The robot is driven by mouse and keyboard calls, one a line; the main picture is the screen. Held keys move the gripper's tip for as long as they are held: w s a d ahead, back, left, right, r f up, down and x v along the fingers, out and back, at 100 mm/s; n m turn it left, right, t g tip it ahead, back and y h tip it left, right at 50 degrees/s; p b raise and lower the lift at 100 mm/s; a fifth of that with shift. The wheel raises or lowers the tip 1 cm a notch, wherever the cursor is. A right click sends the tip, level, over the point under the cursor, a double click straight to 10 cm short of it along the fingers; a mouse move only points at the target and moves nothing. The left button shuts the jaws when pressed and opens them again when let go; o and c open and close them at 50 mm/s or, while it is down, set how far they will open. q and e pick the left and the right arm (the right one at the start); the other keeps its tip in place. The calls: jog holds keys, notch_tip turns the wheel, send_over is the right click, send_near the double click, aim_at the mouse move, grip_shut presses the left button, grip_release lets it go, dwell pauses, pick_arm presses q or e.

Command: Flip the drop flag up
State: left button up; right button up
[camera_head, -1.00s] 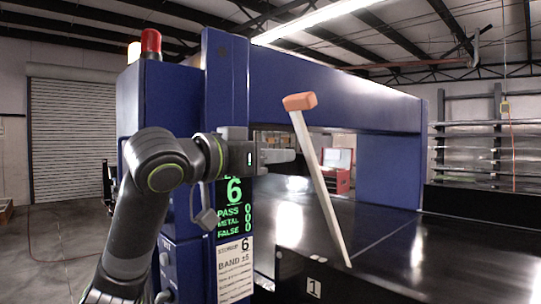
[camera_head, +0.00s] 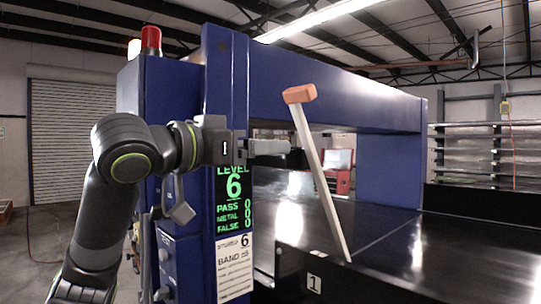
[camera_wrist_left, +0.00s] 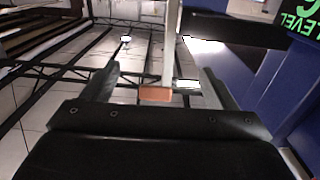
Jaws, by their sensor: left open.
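The drop flag (camera_head: 320,180) is a pale thin pole with an orange block (camera_head: 299,93) on top. It stands up from the dark conveyor edge beside the "1" label, leaning to the left. My left gripper (camera_head: 290,150) reaches in from the left and is open, its fingertips just left of the pole at mid-height. In the left wrist view the pole (camera_wrist_left: 171,45) and orange block (camera_wrist_left: 155,94) show between the two spread fingers (camera_wrist_left: 158,85). Contact with the pole cannot be made out. My right gripper is not in view.
The blue detector frame (camera_head: 330,90) arches over the black conveyor (camera_head: 385,235). Its left post carries a green level display (camera_head: 233,200) close below my gripper. A red beacon (camera_head: 151,40) tops the cabinet. Open space lies above the belt right of the flag.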

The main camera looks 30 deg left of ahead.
pick_arm(q)
jog(key=b+v, duration=0.6)
jog(key=v, duration=0.7)
jog(key=shift+s+a, duration=0.15)
jog(key=shift+s, duration=0.2)
